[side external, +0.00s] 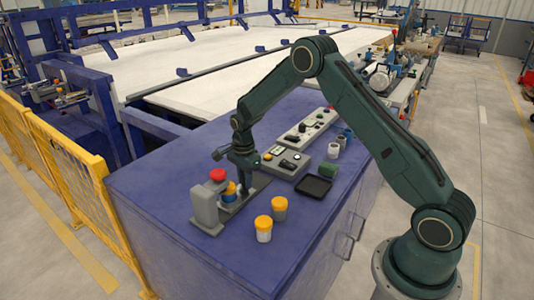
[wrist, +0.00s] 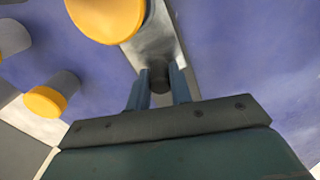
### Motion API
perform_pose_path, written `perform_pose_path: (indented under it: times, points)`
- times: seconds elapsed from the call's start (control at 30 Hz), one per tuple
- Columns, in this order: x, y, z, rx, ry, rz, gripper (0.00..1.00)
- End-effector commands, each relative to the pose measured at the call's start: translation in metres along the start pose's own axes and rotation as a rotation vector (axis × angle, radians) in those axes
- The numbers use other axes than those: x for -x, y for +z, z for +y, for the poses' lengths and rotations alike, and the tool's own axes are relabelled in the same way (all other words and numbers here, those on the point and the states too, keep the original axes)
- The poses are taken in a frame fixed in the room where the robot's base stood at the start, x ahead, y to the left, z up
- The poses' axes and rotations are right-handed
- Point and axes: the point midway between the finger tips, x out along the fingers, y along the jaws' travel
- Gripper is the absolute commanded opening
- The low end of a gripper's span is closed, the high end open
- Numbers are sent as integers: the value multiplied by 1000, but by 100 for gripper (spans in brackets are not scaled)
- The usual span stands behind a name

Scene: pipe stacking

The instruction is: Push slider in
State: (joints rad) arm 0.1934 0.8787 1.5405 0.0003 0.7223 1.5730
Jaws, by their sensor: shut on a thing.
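My gripper (side external: 243,187) points down over the grey slider fixture (side external: 205,207) near the left front of the blue bench. In the wrist view my gripper's two blue-grey fingers (wrist: 160,88) are closed around a dark grey cylindrical knob, the slider handle (wrist: 158,76). The handle sits on a pale metal rail (wrist: 166,45). In the side view the handle is too small to make out between the fingers. A red cap (side external: 217,175) tops the fixture's upright end. A yellow-and-blue piece (side external: 230,188) stands between that end and my gripper.
Two yellow-capped pots (side external: 279,205) (side external: 264,230) stand close on the right. Beyond are a black tray (side external: 313,186), a green cylinder (side external: 328,169), control boxes (side external: 285,162) and several grey cups (side external: 333,150). The bench top (side external: 150,190) left of the fixture is clear.

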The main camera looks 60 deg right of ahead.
Motion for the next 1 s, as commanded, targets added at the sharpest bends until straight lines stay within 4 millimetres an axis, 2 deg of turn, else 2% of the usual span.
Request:
perform_pose_path:
  times: [0.3, 0.6, 0.63, 0.7, 0.73, 1.0]
  points:
    - [1, 35, 7, 3, 0, -1, 0]
    - [1, 39, 8, 6, 1, -4, 0]
    - [1, 40, 8, 7, 1, -4, 27]
    - [1, 39, 8, 7, 1, -4, 41]
    - [1, 39, 8, 6, 1, -3, 43]
    - [1, 37, 7, 2, 0, -1, 43]
